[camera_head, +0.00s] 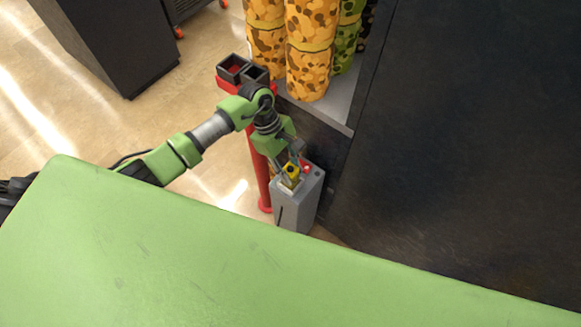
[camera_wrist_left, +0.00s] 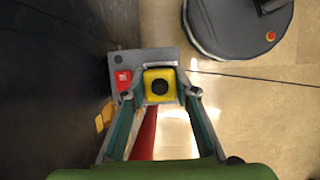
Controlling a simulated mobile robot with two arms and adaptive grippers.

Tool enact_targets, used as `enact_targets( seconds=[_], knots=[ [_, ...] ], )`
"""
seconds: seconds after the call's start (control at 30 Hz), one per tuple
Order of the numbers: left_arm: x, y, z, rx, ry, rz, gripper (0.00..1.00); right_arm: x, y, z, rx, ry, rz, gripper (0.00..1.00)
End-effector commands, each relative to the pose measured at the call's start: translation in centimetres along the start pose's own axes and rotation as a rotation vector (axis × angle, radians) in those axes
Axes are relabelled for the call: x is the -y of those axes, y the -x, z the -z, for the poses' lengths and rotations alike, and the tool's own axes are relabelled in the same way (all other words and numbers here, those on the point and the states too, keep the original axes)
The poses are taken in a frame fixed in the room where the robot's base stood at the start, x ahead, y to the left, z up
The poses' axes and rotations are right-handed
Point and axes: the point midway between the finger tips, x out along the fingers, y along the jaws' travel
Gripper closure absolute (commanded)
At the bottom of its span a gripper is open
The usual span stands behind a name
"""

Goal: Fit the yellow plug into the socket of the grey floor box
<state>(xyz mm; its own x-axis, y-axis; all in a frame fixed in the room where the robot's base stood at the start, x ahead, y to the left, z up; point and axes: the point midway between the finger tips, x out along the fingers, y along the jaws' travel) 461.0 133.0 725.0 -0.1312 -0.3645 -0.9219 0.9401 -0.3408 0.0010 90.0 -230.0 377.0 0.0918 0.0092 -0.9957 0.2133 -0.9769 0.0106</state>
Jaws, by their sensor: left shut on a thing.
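The grey floor box (camera_head: 293,207) stands upright on the floor at the middle of the head view, and its top also shows in the left wrist view (camera_wrist_left: 150,56). The yellow plug (camera_head: 290,171) is at the box's top, and in the left wrist view it is a yellow square with a dark round centre (camera_wrist_left: 159,86). My left gripper (camera_head: 291,166) is shut on the plug, one finger on each side. The socket is hidden under the plug, and I cannot tell whether the plug is seated or just above. My right gripper is not in view.
A red switch (camera_wrist_left: 123,79) is on the box top beside the plug. A red post (camera_head: 261,178) with dark bins (camera_head: 234,68) stands close by. Camouflage-patterned cylinders (camera_head: 310,50) stand on a shelf behind. A dark panel (camera_head: 470,140) is right of the box; open floor (camera_head: 60,110) is left.

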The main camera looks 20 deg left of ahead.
Motion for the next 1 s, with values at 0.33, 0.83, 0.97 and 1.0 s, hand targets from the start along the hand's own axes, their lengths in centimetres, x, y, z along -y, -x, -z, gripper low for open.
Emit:
enact_targets(
  seconds=[0.33,0.83,0.97,1.0],
  knots=[
    [0.0,-0.2,0.1,0.000,0.000,-0.001,0.62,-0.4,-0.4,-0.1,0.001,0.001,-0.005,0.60],
    [-0.1,0.5,0.1,-0.001,-0.001,-0.002,0.56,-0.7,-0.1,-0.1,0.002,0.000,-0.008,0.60],
    [-0.1,2.7,0.2,-0.004,-0.002,-0.005,0.56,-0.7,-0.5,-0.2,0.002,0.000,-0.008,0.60],
    [-0.1,3.6,0.2,-0.005,-0.003,-0.004,0.56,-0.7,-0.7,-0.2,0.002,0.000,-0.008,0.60]
  ],
)
